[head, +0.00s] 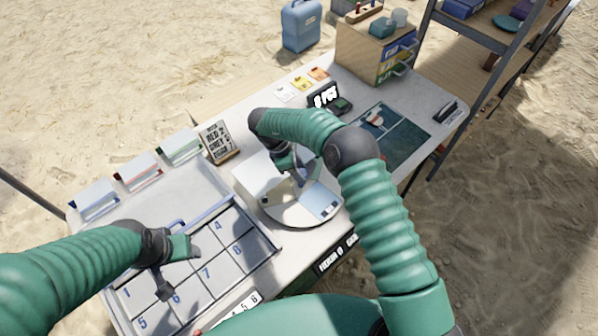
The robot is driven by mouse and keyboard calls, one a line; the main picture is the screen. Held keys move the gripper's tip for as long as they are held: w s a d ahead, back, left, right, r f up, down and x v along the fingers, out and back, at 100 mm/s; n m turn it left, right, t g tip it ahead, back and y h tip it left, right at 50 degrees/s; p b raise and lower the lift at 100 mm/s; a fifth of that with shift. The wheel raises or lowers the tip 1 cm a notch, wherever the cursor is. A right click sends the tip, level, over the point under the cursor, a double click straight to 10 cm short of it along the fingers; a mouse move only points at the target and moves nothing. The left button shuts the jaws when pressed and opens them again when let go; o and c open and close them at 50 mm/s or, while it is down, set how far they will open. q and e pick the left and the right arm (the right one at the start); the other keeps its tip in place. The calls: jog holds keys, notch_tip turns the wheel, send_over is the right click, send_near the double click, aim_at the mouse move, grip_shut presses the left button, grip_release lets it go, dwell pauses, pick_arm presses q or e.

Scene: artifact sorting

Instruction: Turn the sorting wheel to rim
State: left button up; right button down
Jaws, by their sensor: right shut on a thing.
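The sorting wheel (292,213) is a round pale turntable with upright white walls, near the middle of the table. A blue-and-white label (327,207) lies on its front right part. My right gripper (297,181) reaches down into the wheel and is shut on part of it; my own arm and the walls hide the exact contact. My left gripper (178,272) is open and empty above the numbered grid tray, apart from the wheel.
The grid tray (262,243) lies left of the wheel. A lettered sign (219,142) stands behind it, beside several coloured-edged bins (138,172). A dark teal mat (405,137) and a drawer unit (360,52) are at the right and back.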

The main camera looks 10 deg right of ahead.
jog(key=shift+w+a+m, duration=0.1)
jog(key=shift+a+m, duration=0.15)
jog(key=shift+m, duration=0.05)
dwell(0.5)
jog(key=c, duration=0.9)
grip_release()
jog(key=shift+w+a, duration=0.1)
jog(key=v, duration=1.6)
jog(key=shift+w+r, duration=0.2)
jog(key=shift+r, duration=0.2)
